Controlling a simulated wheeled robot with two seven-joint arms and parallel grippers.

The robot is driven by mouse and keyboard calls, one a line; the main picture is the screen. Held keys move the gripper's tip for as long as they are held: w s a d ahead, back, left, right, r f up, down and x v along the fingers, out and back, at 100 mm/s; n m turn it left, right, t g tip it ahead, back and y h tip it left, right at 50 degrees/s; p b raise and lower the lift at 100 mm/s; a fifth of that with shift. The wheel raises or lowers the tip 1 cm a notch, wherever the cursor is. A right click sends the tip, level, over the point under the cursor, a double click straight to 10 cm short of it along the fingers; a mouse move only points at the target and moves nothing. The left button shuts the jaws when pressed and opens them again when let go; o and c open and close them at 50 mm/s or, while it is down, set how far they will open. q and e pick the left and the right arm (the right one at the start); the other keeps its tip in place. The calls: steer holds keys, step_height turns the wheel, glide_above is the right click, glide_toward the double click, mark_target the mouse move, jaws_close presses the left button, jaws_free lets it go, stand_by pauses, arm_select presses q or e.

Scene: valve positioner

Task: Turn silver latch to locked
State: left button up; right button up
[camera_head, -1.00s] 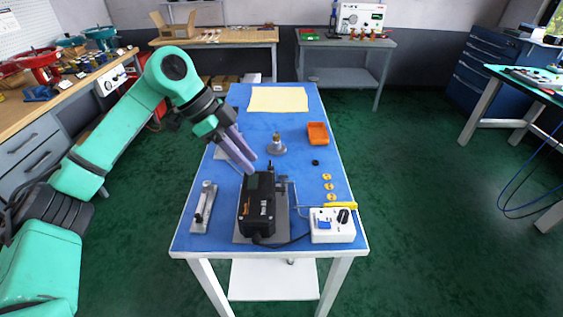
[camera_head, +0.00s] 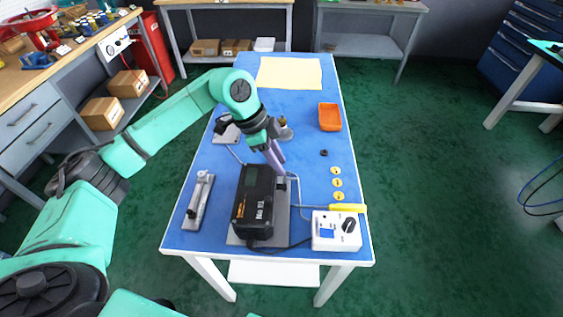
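A silver latch (camera_head: 199,200) on a narrow plate lies at the left front of the blue table, left of the black positioner box (camera_head: 255,203). Its small lever runs along the plate; I cannot tell whether it is locked. My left gripper (camera_head: 275,163) points down behind and above the right rear of the black box, away from the latch. Its purple fingers overlap, so their gap is hidden. I cannot tell whether they touch anything. My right gripper is not in view.
On the blue table (camera_head: 290,101) are a white switch box (camera_head: 336,231), a yellow-handled tool (camera_head: 347,208), several yellow discs (camera_head: 337,183), an orange tray (camera_head: 329,117) and a cream sheet (camera_head: 289,73). A cable runs from the black box to the switch box.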

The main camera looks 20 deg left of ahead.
arm_select(q)
steer(key=shift+x, duration=0.85)
jaws_close()
stand_by(0.8)
